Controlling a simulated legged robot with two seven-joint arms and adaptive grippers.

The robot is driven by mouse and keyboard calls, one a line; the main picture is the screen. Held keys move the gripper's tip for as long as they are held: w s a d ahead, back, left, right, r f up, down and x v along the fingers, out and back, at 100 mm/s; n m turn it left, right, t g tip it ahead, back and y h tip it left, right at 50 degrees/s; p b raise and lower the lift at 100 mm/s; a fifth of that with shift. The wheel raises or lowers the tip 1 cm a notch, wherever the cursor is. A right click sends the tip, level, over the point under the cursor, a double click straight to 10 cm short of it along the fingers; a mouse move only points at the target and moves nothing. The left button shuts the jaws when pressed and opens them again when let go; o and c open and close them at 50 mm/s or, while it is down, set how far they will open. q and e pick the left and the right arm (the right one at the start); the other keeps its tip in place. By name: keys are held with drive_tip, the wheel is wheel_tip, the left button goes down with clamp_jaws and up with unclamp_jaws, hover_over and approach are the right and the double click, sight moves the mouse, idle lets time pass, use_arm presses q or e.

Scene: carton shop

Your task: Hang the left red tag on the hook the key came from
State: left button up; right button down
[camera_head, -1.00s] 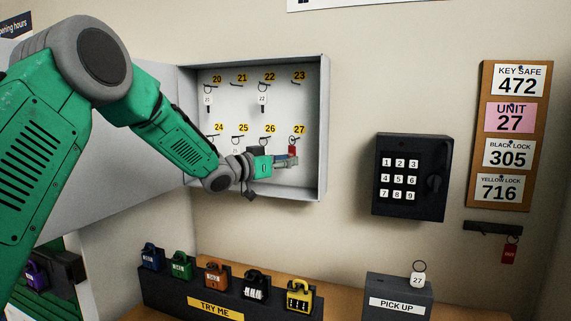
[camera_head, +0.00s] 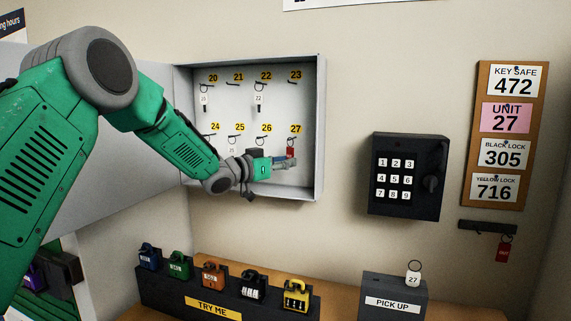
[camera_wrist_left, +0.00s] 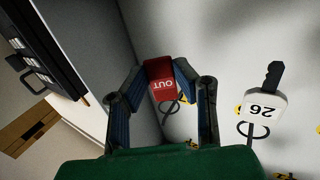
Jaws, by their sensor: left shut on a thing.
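My left gripper (camera_head: 288,161) is inside the open key cabinet (camera_head: 321,130), below the yellow 27 label (camera_head: 295,129). It is shut on a red tag (camera_head: 290,152). In the left wrist view the red tag (camera_wrist_left: 159,77) reads OUT upside down and sits between the fingertips, with its ring (camera_wrist_left: 171,107) showing. Hook 27 is small here, and I cannot tell whether the ring is around it or only near it. A second red tag (camera_head: 503,250) hangs on the dark bar at the right. The key with the white 27 tag (camera_head: 413,278) stands on the PICK UP box.
The key tagged 26 (camera_wrist_left: 265,105) hangs close beside the gripper. The cabinet door (camera_head: 120,150) stands open at the left. A black keypad safe (camera_head: 408,177) is on the wall. Several padlocks (camera_head: 213,273) stand on the TRY ME rack, near the PICK UP box (camera_head: 393,303).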

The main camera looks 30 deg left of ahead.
use_arm(q)
drive_tip(key=o, duration=0.8)
drive_tip(key=shift+o, duration=0.2)
drive_tip(key=v, duration=1.2)
drive_tip(key=shift+w+f, duration=0.1)
